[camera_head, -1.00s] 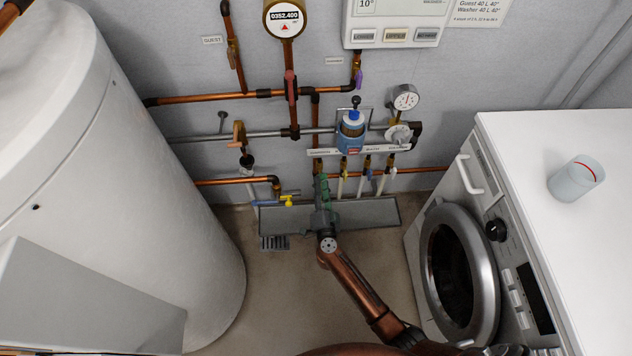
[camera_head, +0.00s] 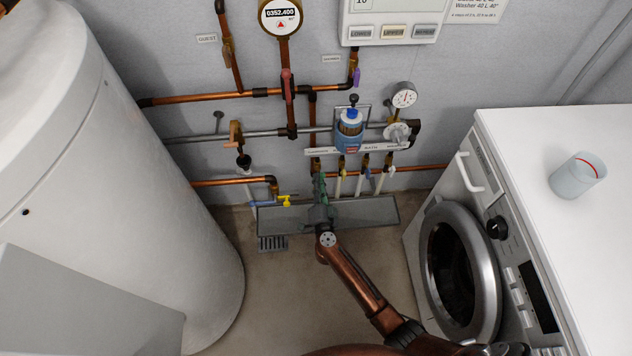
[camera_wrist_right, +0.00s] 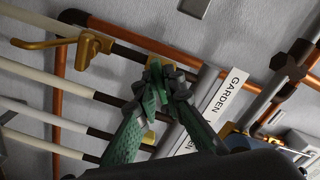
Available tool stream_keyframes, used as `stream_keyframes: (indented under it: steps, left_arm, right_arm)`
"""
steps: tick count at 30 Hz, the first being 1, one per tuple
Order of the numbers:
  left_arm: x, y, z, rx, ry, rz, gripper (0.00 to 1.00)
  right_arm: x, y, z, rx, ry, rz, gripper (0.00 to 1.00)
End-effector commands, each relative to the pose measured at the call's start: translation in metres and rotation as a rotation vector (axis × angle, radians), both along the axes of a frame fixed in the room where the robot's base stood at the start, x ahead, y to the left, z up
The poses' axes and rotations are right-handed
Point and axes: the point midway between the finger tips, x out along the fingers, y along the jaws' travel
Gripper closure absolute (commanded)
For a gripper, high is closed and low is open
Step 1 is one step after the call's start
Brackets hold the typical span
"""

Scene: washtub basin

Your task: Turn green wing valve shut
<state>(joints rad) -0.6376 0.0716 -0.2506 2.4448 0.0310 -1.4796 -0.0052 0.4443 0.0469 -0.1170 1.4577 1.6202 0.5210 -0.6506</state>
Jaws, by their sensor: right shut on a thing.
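The green wing valve (camera_wrist_right: 154,88) shows in the right wrist view, between the fingertips of my right gripper (camera_wrist_right: 160,88). The gripper is shut on it. Its green fingers with dark tips come up from the bottom of that view and cover part of the valve. In the head view my right gripper (camera_head: 319,178) reaches the row of valves below the label strip, at its left end. The valve itself is hidden there. My left gripper is not in view.
Other small valves with pale pipes (camera_head: 358,183) stand just right of my gripper. A blue-capped bottle (camera_head: 350,130) is above. A grey trough (camera_head: 365,211) lies below. The washing machine (camera_head: 535,135) is at right and a white tank (camera_head: 85,150) at left.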

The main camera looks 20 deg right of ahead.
Motion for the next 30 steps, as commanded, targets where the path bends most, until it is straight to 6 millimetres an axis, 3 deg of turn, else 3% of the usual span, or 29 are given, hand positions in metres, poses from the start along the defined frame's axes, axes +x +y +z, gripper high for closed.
stream_keyframes:
  steps: [2, 3, 5, 14, 30]
  left_arm:
    - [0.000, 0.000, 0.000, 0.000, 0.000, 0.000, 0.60]
    - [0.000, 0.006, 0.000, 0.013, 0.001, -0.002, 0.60]
    - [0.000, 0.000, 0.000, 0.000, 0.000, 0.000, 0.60]
    - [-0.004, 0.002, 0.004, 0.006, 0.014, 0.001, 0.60]
    - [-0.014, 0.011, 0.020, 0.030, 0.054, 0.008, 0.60]
  right_arm:
    - [0.000, 0.001, 0.000, 0.000, 0.001, 0.001, 1.00]
    - [0.001, 0.020, 0.000, 0.004, 0.000, 0.004, 1.00]
    - [0.000, 0.010, 0.000, 0.001, 0.000, 0.004, 1.00]
    - [0.001, 0.005, 0.001, 0.076, -0.021, 0.007, 1.00]
    - [0.002, 0.004, 0.002, 0.457, -0.131, 0.007, 1.00]
